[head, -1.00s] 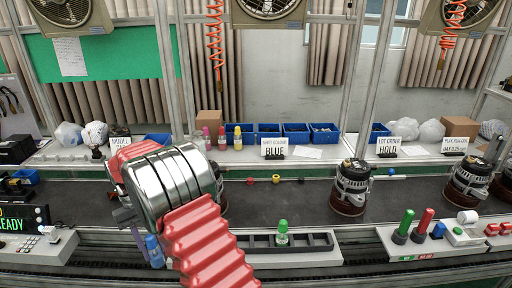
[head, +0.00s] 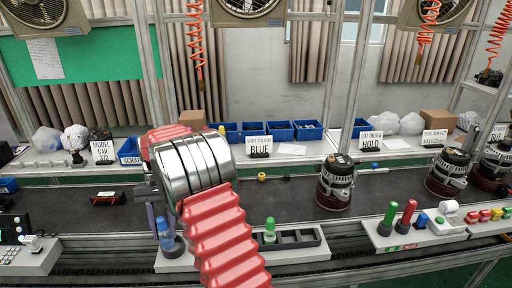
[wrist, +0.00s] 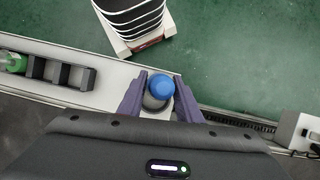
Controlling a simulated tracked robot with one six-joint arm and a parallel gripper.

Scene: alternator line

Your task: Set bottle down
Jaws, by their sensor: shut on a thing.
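My gripper (wrist: 161,95) is shut on a bottle with a blue cap (wrist: 162,86), which sits between the two purple fingers in the wrist view. In the head view the blue bottle (head: 165,234) is upright at the white ledge, left of a dark slotted rack (head: 304,240). I cannot tell whether its base touches the ledge. A green-capped bottle (head: 270,229) stands in the rack's near-left slot and also shows at the left edge of the wrist view (wrist: 14,62). My arm hides part of the ledge between the blue bottle and the rack.
The dark conveyor (head: 270,200) carries alternators (head: 336,182) at the right. A sign reading BLUE (head: 259,146) stands on the back shelf by blue bins (head: 281,130). A keypad box (head: 30,255) is at the left.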

